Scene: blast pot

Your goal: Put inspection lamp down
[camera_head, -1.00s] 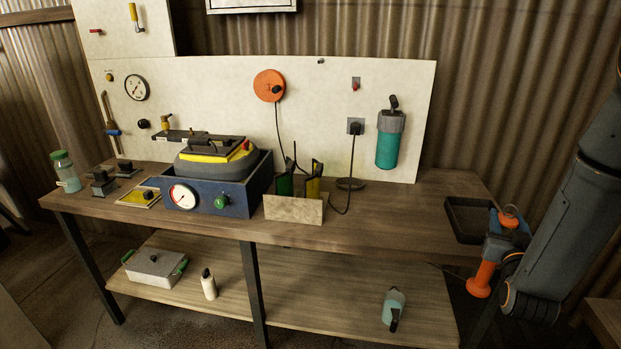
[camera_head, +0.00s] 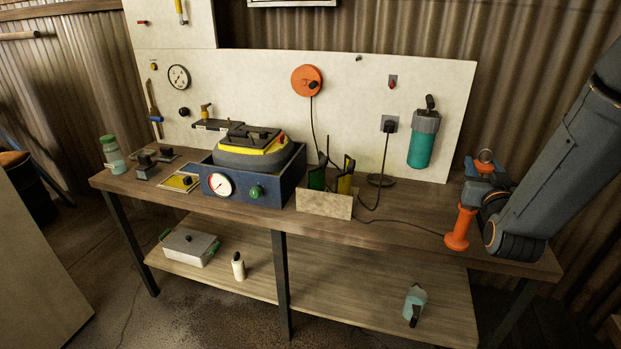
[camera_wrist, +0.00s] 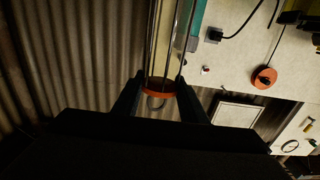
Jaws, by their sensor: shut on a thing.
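The inspection lamp has an orange handle (camera_head: 459,229) at its lower end and an orange ring with a hook (camera_head: 485,156) at its top. It stands roughly upright over the right part of the workbench top (camera_head: 430,212). My gripper (camera_head: 482,188) is shut around its middle, which is mostly hidden. I cannot tell whether the handle's lower end touches the wood. In the wrist view the lamp's orange collar (camera_wrist: 158,87) and thin bars show between the fingers of my gripper (camera_wrist: 160,97).
A dark cord runs over the bench from the plug (camera_head: 389,125) toward the lamp. A teal canister (camera_head: 420,145) hangs on the white board. A small upright holder (camera_head: 324,203) and a blue box (camera_head: 250,190) stand left.

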